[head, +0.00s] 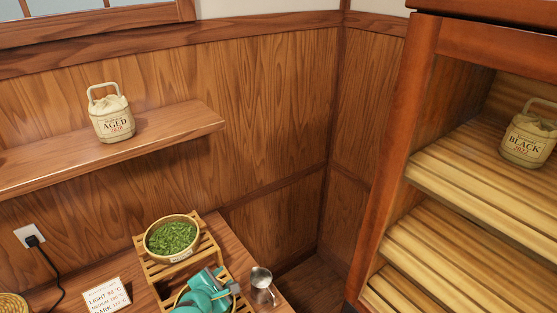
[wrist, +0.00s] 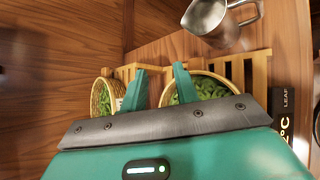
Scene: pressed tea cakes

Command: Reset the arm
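My teal gripper (head: 223,280) is low in the head view, above the wooden slatted rack (head: 149,266). In the wrist view my gripper (wrist: 159,70) has its two fingers apart with nothing between them. A round bowl of green leaves (head: 172,237) stands on the rack, behind my gripper in the head view. A second bowl is mostly hidden under my gripper in the head view. Both bowls show in the wrist view, the left one (wrist: 104,92) and the right one (wrist: 203,85), each partly covered by my gripper.
A metal pitcher (head: 262,288) stands right of the rack, close to my gripper. A temperature sign (head: 107,297) is at left. An AGED bag (head: 112,116) sits on the wall shelf (head: 170,134). A BLACK bag (head: 527,137) sits in the cabinet (head: 393,150) at right. Space above the rack is free.

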